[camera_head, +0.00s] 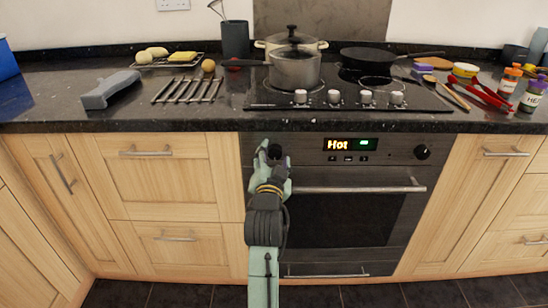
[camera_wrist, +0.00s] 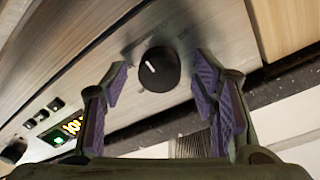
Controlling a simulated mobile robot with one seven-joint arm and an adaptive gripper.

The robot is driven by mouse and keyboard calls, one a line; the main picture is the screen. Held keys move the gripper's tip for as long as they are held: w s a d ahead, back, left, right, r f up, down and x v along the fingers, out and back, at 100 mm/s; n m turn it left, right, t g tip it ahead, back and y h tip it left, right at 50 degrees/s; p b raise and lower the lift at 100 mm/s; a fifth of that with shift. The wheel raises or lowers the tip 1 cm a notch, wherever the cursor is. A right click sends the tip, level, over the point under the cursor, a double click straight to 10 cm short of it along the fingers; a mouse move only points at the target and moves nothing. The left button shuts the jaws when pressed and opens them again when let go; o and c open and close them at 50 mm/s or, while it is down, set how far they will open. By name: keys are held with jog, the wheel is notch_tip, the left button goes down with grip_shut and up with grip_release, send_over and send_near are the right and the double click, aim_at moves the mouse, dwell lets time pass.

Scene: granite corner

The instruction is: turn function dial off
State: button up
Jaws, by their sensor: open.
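The left oven dial (camera_wrist: 158,72) is round and black, with a short white mark; in the wrist view the mark points to the upper left. My gripper (camera_head: 273,158) is in front of the oven panel's left end and largely covers this dial in the head view. In the wrist view its purple-padded fingers are open, one on each side of the dial and apart from it. The oven display (camera_head: 350,144) reads "Hot" with a green light. A second black dial (camera_head: 422,152) sits at the panel's right end.
The oven handle (camera_head: 345,189) runs across just below the panel. The black countertop (camera_head: 225,127) overhangs above it, carrying a pot (camera_head: 295,70), a pan (camera_head: 372,57) and several stove knobs. Wooden drawers (camera_head: 160,170) flank the oven.

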jog(key=shift+c, duration=0.5)
jog(key=c, duration=1.1)
jog(key=shift+n, duration=0.3)
